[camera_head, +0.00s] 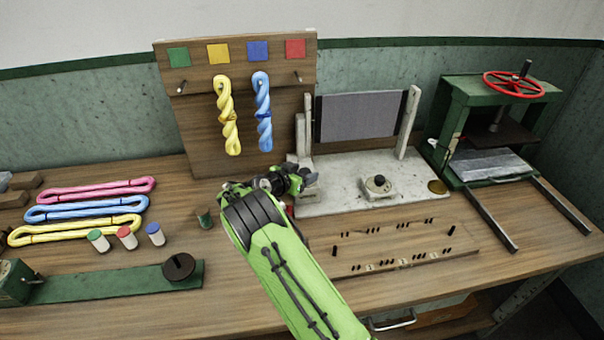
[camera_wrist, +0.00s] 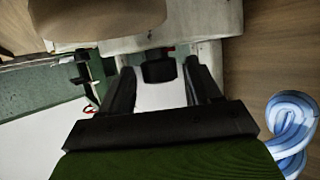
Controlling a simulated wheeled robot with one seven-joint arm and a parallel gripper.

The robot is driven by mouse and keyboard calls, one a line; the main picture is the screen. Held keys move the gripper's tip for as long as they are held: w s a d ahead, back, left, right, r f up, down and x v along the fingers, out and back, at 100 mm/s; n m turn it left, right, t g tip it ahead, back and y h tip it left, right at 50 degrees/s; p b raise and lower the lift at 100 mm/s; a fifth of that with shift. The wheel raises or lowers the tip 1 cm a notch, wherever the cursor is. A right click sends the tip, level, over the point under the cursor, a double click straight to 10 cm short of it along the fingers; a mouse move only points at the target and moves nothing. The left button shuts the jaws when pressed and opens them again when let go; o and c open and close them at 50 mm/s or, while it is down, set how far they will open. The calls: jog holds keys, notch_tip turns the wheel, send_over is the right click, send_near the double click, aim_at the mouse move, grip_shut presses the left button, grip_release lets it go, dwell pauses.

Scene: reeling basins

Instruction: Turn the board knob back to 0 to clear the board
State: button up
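A white stand (camera_head: 340,195) on the bench holds a dark grey board (camera_head: 358,116) between two posts. A black knob (camera_head: 379,182) sits on a small white block on its base. My gripper (camera_head: 292,181) is at the stand's left end, by the foot of the left post. In the wrist view my gripper (camera_wrist: 160,75) has its two fingers apart. A black knob (camera_wrist: 158,66) on a white part, with red marks beside it, lies between the fingertips, with gaps on both sides. My gripper hides this part of the stand in the head view. I cannot read any knob's setting.
A pegboard (camera_head: 196,130) with yellow (camera_head: 227,118) and blue (camera_head: 262,110) skeins stands behind my gripper. A green press (camera_head: 450,130) is at the right. A wooden peg plate (camera_head: 400,250) lies in front of the stand. Skeins and small jars lie at the left.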

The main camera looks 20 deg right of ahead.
jog(key=c, duration=0.9)
jog(key=shift+c, duration=0.2)
jog(key=shift+b, duration=0.35)
